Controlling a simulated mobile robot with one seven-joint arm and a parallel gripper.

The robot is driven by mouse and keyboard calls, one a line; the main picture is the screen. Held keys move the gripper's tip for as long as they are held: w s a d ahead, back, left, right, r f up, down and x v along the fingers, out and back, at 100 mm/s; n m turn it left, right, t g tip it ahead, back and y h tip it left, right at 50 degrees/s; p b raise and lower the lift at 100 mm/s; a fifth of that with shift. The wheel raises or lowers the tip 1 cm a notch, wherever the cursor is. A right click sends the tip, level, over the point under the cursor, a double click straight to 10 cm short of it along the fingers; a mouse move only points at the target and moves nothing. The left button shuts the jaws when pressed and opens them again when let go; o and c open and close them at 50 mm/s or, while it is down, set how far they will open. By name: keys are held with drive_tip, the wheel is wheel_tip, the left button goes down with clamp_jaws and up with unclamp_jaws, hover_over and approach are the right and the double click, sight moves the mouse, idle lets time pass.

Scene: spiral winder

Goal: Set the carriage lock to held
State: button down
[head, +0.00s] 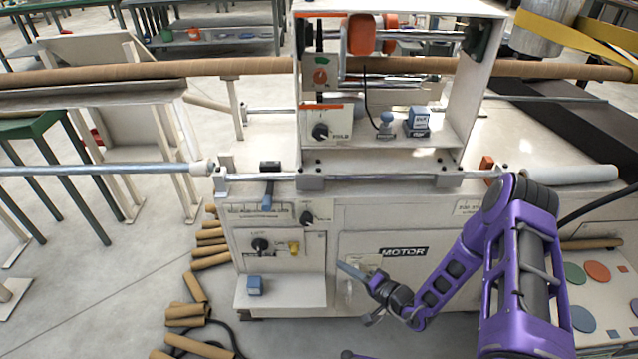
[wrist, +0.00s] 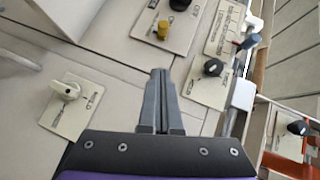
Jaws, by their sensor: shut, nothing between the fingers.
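A pale knob (wrist: 66,90) sits on a small cream plate (wrist: 68,106) at the left of the wrist view. Lettering on the plate seems to include "HELD", but it is blurred and turned. I take this for the carriage lock; its setting cannot be read for sure. In the head view my arm partly hides that area. My gripper (head: 345,268) is in front of the machine's lower front, left of the "MOTOR" lettering. In the wrist view my gripper's fingers (wrist: 160,76) are together and empty, to the right of the pale knob and apart from it.
A shelf with a blue block (head: 254,285) juts out below. Cardboard tubes (head: 195,290) lie on the floor at left.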

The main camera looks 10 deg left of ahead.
drive_tip(key=shift+r, duration=0.15)
drive_tip(key=shift+w+a, duration=0.1)
drive_tip(key=b, duration=0.1)
approach(298, 248)
drive_tip(key=x, duration=0.5)
drive_tip(key=shift+w+d, duration=0.25)
drive_tip(key=shift+w, duration=0.1)
drive_tip(key=shift+s+a, duration=0.1)
drive_tip(key=shift+a, duration=0.45)
